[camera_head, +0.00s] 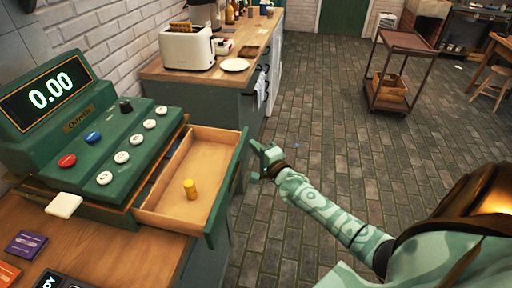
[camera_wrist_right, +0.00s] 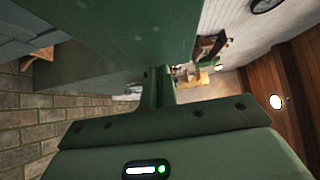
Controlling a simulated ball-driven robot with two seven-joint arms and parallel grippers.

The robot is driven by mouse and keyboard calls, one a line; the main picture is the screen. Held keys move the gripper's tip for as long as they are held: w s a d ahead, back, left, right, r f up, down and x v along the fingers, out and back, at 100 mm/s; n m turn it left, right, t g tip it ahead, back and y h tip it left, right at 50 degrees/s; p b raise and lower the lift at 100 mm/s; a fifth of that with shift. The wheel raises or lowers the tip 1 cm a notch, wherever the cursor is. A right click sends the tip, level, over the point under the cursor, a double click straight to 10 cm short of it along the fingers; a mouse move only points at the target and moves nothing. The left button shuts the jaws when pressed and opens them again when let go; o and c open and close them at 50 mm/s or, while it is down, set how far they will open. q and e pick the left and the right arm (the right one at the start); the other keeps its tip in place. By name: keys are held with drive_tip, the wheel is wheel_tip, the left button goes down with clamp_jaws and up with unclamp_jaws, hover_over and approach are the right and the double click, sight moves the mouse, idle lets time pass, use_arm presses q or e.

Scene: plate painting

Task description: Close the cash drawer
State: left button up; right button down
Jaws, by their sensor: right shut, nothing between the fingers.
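The green cash register (camera_head: 105,150) stands on a wooden counter at the left, its display reading 0.00. Its cash drawer (camera_head: 174,211) is pulled out to the right, with a light wooden inside and a green front. A small stack of gold coins (camera_head: 190,189) stands in the drawer. My right gripper (camera_head: 256,155) is shut and empty, at the outer side of the drawer front near its far end. I cannot tell whether it touches. In the right wrist view, a large green surface (camera_wrist_right: 125,30) fills the top, close to the gripper (camera_wrist_right: 158,82). My left gripper is not in view.
A white card (camera_head: 64,205) sticks out at the register's front left. Purple (camera_head: 26,243) and orange cards lie on the counter. Behind are a toaster (camera_head: 187,47) and a plate (camera_head: 235,65) on another counter. A brown cart (camera_head: 398,75) stands farther off; the brick floor between is open.

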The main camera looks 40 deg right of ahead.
sight(221, 138)
drive_tip(key=w+a, duration=0.6)
drive_tip(key=w, duration=0.1)
drive_tip(key=shift+w+a, duration=0.25)
drive_tip(key=shift+w, duration=0.05)
drive_tip(key=shift+s, duration=0.1)
